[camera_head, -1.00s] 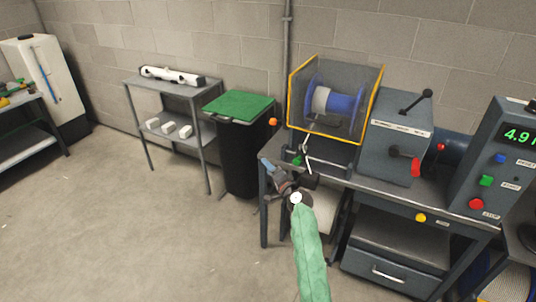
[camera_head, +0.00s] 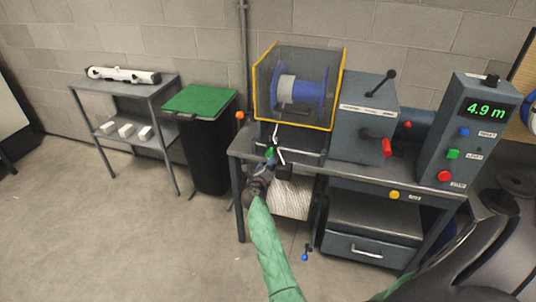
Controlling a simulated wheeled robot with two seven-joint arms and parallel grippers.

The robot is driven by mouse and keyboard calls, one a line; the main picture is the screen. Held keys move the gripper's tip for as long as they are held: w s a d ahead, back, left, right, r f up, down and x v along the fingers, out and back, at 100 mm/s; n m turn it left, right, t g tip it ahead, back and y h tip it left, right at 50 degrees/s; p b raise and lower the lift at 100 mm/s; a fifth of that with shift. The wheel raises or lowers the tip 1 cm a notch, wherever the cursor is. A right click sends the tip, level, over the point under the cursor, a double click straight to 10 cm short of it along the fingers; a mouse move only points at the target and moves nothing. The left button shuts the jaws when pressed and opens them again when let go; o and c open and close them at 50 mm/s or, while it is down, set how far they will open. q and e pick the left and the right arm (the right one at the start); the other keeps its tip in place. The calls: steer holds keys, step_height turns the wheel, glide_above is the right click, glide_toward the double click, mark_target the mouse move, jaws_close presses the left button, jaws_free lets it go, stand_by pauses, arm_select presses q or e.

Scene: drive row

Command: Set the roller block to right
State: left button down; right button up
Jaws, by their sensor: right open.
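The machine stands on the grey bench (camera_head: 410,178), with a blue-and-white spool (camera_head: 300,92) behind a yellow-framed clear guard (camera_head: 262,88). At its front left is a small fitting with a thin white lever (camera_head: 277,146) and a green part (camera_head: 268,152). A dark block (camera_head: 285,171) sits just below it at the bench edge; I cannot tell for certain which piece is the roller block. My right gripper (camera_head: 270,162), on the green-sleeved arm, is open at this fitting and overlaps it in the picture. Contact cannot be told. My left gripper is not in view.
A black bin with a green lid (camera_head: 200,100) and a grey shelf (camera_head: 160,90) stand to the left. A display box (camera_head: 480,130) reads 4.9 m. A blue-tipped piece (camera_head: 305,256) shows below the bench. The left floor is clear.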

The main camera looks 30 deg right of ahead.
mark_target(269, 153)
steer(key=p+x, duration=0.1)
steer(key=x, duration=0.4)
steer(key=shift+d+r, duration=0.1)
steer(key=shift+r, duration=0.1)
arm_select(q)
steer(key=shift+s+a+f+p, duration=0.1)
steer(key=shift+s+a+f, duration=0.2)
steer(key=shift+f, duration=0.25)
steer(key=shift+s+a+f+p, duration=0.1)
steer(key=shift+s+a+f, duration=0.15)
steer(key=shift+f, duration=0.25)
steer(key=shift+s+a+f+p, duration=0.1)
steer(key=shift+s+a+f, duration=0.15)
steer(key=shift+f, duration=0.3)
arm_select(e)
steer(key=shift+x, duration=0.85)
steer(key=shift+f, duration=0.15)
